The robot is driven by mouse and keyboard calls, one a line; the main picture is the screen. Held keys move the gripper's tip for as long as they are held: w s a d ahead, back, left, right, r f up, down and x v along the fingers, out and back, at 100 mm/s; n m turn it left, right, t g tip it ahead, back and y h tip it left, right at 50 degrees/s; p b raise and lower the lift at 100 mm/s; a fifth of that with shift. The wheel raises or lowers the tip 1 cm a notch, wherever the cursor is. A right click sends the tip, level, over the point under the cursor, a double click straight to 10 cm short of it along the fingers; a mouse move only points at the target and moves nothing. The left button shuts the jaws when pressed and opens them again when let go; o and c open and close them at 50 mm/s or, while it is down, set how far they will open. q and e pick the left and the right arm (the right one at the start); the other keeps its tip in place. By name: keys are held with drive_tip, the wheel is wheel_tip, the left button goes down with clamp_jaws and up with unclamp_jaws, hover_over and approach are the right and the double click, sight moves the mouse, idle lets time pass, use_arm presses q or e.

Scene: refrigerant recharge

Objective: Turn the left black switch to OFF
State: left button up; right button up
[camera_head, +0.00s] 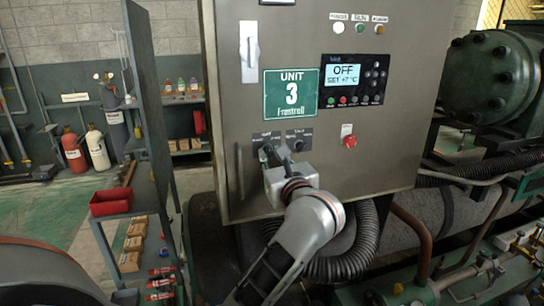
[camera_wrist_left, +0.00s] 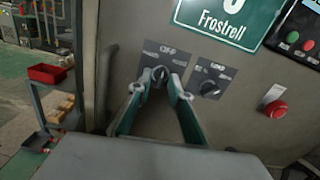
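The left black switch (camera_wrist_left: 158,73) is a dark knob on a small black plate on the grey cabinet's front. Its label is partly hidden and its exact setting is hard to read. My left gripper (camera_wrist_left: 161,80) reaches up to it, its two fingertips on either side of the knob with what looks like a small gap. In the head view my left gripper (camera_head: 277,154) partly covers the switch plate. A second black switch (camera_wrist_left: 208,88) sits just to the right and is clear of the fingers. My right gripper is not in view.
The cabinet (camera_head: 225,185) has a red knob (camera_head: 350,142) right of the switches. Above are a green UNIT 3 sign (camera_head: 291,94) and a display (camera_head: 343,76) reading OFF. A corrugated hose (camera_head: 365,240) hangs below. A shelf with a red bin (camera_head: 110,202) stands left.

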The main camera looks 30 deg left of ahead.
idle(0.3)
use_arm(q)
drive_tip(key=v, duration=0.9)
idle(0.4)
drive_tip(key=shift+d, duration=0.15)
